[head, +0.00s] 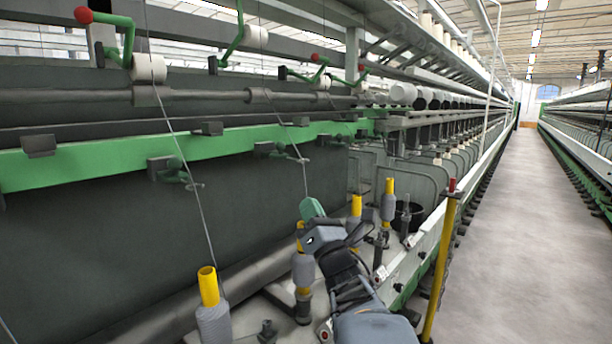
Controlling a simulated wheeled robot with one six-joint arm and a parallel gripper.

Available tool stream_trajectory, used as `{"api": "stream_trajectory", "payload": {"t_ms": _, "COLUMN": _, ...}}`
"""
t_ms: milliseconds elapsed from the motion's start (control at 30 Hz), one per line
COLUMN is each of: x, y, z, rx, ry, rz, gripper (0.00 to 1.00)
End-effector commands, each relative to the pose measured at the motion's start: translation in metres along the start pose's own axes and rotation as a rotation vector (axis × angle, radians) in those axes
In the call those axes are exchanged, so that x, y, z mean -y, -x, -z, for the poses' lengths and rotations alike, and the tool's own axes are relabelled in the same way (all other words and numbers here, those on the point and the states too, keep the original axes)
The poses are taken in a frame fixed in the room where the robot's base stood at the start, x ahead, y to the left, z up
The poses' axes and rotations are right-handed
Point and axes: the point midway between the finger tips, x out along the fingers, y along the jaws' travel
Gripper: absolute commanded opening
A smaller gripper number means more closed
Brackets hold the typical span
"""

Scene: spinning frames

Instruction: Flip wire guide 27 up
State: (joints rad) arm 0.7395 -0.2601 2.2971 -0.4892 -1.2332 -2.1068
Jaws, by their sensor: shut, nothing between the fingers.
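No number shows on any wire guide, so I cannot tell which is 27. One wire guide (178,172), with a small wire curl, sticks out below the green rail at the left of the middle. Another wire guide (282,152) sits on the rail further along, with its curl near a strand of yarn. My gripper (312,208), with green fingertips, is shut and empty. In the picture it lies below and right of the second guide, apart from it, beside the yarn strand. My gripper and arm partly hide the bobbins behind.
A bobbin with a yellow top (208,288) stands at the front left, with yarn rising from it. More bobbins (389,200) stand right of my gripper. A yellow post (440,260) stands at the machine's edge. The aisle floor (525,230) at the right is clear.

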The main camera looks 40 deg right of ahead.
Motion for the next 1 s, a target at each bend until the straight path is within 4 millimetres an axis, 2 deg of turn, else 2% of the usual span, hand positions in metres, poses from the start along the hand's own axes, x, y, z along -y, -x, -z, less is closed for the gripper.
{"api": "stream_trajectory", "payload": {"t_ms": 33, "x": 0.0, "y": -0.011, "z": 0.0, "rx": -0.001, "ry": -0.001, "rz": -0.002, "gripper": 0.0}}
{"api": "stream_trajectory", "payload": {"t_ms": 200, "x": 0.0, "y": -0.042, "z": 0.0, "rx": 0.0, "ry": -0.002, "rz": 0.0, "gripper": 0.0}}
{"api": "stream_trajectory", "payload": {"t_ms": 400, "x": 0.001, "y": -0.061, "z": -0.018, "rx": 0.003, "ry": 0.003, "rz": 0.003, "gripper": 0.0}}
{"api": "stream_trajectory", "payload": {"t_ms": 667, "x": 0.001, "y": -0.072, "z": -0.029, "rx": 0.002, "ry": 0.001, "rz": 0.005, "gripper": 0.0}}
{"api": "stream_trajectory", "payload": {"t_ms": 1000, "x": 0.002, "y": -0.073, "z": -0.029, "rx": 0.002, "ry": 0.001, "rz": 0.005, "gripper": 0.0}}
